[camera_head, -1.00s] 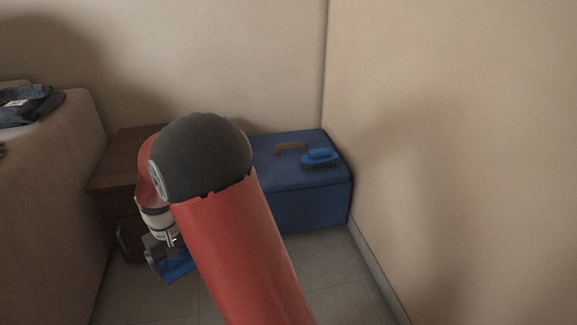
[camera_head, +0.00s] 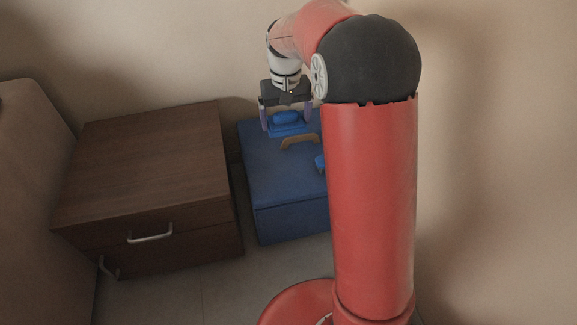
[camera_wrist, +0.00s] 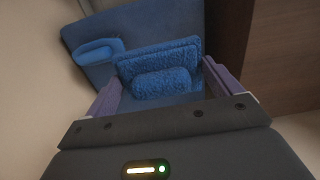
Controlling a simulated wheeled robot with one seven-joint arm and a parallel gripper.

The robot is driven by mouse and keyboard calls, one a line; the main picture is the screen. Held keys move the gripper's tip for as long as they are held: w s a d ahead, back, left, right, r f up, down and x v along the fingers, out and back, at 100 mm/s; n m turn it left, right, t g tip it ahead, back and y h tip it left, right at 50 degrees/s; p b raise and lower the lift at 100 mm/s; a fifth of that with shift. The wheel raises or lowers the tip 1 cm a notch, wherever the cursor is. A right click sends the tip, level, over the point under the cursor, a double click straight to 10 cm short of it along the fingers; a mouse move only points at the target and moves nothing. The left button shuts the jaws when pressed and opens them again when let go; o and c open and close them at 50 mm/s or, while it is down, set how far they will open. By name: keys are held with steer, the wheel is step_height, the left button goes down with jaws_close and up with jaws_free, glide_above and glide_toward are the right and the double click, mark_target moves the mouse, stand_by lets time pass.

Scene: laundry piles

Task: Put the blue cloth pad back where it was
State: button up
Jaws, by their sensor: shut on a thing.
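The blue cloth pad (camera_head: 287,129) is a fuzzy blue slab with a rounded blue grip on top. My gripper (camera_head: 286,117) is shut on it, with one finger on either side, over the back of the blue box (camera_head: 290,218). In the wrist view the pad (camera_wrist: 183,53) shows between the two purple fingers (camera_wrist: 162,88), with the box lid (camera_wrist: 165,22) beyond it. I cannot tell for sure whether the pad touches the lid.
A brown handle (camera_head: 300,140) is on the lid. A wooden cabinet (camera_head: 150,165) with a clear top stands left of the box. Walls rise behind and right.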

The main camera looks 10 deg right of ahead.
mark_target(286, 175)
step_height(286, 175, down, 19)
steer(key=b, duration=0.3)
steer(key=shift+f+b, duration=0.15)
steer(key=shift+b, duration=0.15)
steer(key=shift+f, duration=0.15)
steer(key=o, duration=0.7)
steer(key=shift+a, duration=0.1)
